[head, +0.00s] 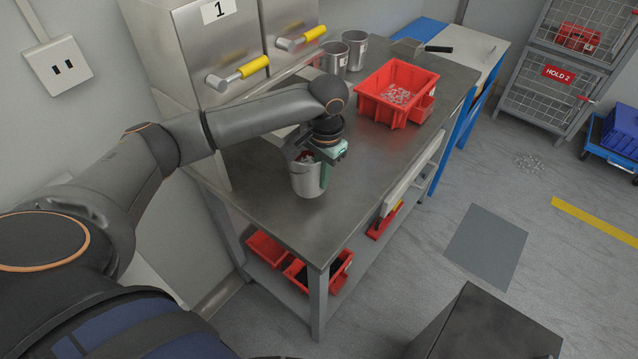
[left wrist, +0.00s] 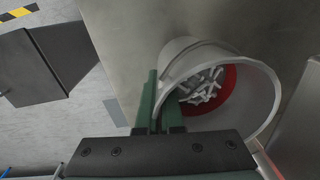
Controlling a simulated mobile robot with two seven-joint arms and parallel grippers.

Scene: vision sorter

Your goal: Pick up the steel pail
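The steel pail (head: 305,181) is upright at the near left part of the steel bench (head: 372,188). It also shows in the left wrist view (left wrist: 262,92), with small light-grey pieces (left wrist: 204,86) and something red inside. My left gripper (head: 326,165) is at the right side of its rim, pointing down. In the left wrist view its green fingers (left wrist: 158,104) are close together, one outside the pail wall and one inside, shut on the rim. I cannot tell whether the base of the pail touches the bench. My right gripper is not in view.
A red bin (head: 397,88) with grey pieces stands behind the pail. Two other metal pails (head: 345,56) stand at the back. Steel cabinets with yellow handles (head: 255,67) rise on the left. Red bins (head: 268,250) sit on the lower shelf. The bench right of the pail is clear.

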